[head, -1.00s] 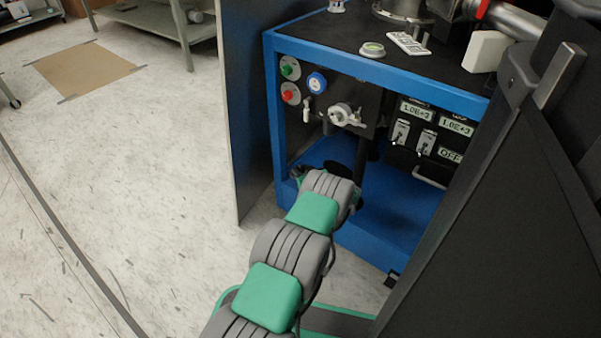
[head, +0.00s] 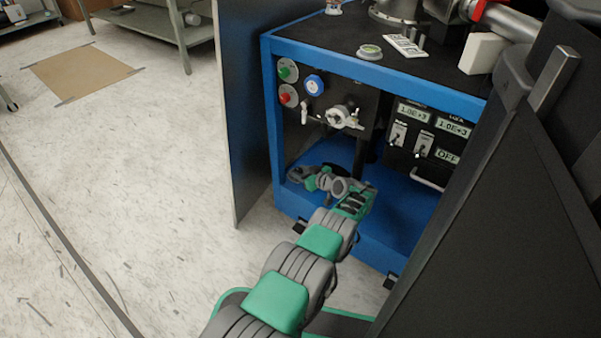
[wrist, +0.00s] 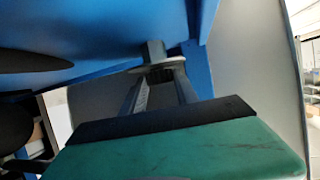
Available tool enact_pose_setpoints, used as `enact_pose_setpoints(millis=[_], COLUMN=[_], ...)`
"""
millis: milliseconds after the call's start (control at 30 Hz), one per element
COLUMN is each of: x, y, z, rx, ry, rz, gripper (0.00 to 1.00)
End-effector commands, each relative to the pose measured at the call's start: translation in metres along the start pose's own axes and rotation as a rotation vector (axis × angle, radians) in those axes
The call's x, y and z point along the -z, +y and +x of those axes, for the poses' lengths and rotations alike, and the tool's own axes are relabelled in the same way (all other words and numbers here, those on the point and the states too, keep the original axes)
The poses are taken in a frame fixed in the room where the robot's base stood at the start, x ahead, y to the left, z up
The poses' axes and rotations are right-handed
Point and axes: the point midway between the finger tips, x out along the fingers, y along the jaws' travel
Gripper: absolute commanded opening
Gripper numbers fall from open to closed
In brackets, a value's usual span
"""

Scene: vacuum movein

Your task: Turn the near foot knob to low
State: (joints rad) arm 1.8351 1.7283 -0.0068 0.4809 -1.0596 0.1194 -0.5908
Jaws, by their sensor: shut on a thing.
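The near foot knob (wrist: 157,68) looks like a small pale grey disc on a short stem, close against the blue frame in the wrist view. My gripper (wrist: 163,84) is shut on it, with one finger on each side of it. The fingertips partly cover the knob, and its setting cannot be read. In the head view, my wrist (head: 319,181) is low at the left front corner of the blue cart (head: 283,150). The knob itself is not clearly visible there.
A grey panel (head: 235,110) stands just left of the cart. A large dark cabinet (head: 480,240) fills the right side. Valves and switches (head: 398,134) are above my arm on the cart front.

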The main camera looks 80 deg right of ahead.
Motion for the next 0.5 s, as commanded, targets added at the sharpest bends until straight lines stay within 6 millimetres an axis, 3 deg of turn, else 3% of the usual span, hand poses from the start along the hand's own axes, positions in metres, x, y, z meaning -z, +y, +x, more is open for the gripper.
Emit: enact_pose_setpoints(millis=[267, 300, 400, 500], x=[0.0005, 0.0005, 0.0004, 0.0003], y=[0.0009, 0.0009, 0.0008, 0.0006], z=[0.0006, 0.0007, 0.0006, 0.0005], rx=[-0.003, -0.003, -0.003, -0.002], ry=[0.000, 0.000, 0.000, 0.000], rz=[-0.001, -0.001, -0.001, -0.001], gripper=[0.00, 0.36, 0.45, 0.45])
